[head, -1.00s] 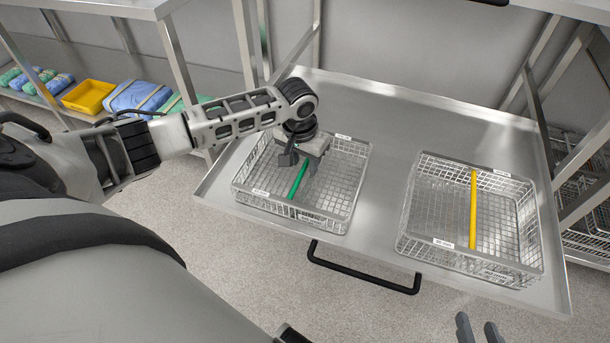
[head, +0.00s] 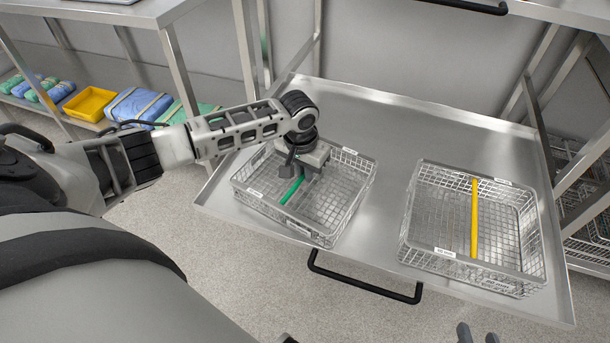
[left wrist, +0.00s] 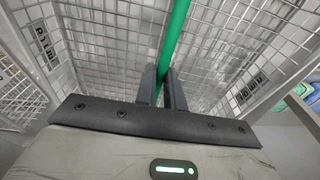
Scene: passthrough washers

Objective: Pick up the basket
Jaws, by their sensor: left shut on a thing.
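A wire basket (head: 262,211) with a green bar (head: 290,193) across it is at the left of the steel tray table. My left gripper (head: 298,176) points down over this basket and is shut on the green bar. In the left wrist view the bar (left wrist: 177,28) runs between the two dark fingers (left wrist: 163,78), with the basket's mesh below. I cannot tell whether the basket is clear of the tray surface. A second wire basket (head: 420,252) with a yellow bar (head: 475,215) sits at the right. My right gripper (head: 478,335) shows only its fingertips at the bottom edge, spread apart and empty.
The steel tray table (head: 390,120) has a raised rim and a black handle (head: 365,288) at the front. Free surface lies between and behind the baskets. Steel posts (head: 540,120) stand at the right. A yellow bin (head: 90,103) and wrapped packs (head: 138,103) are on a left shelf.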

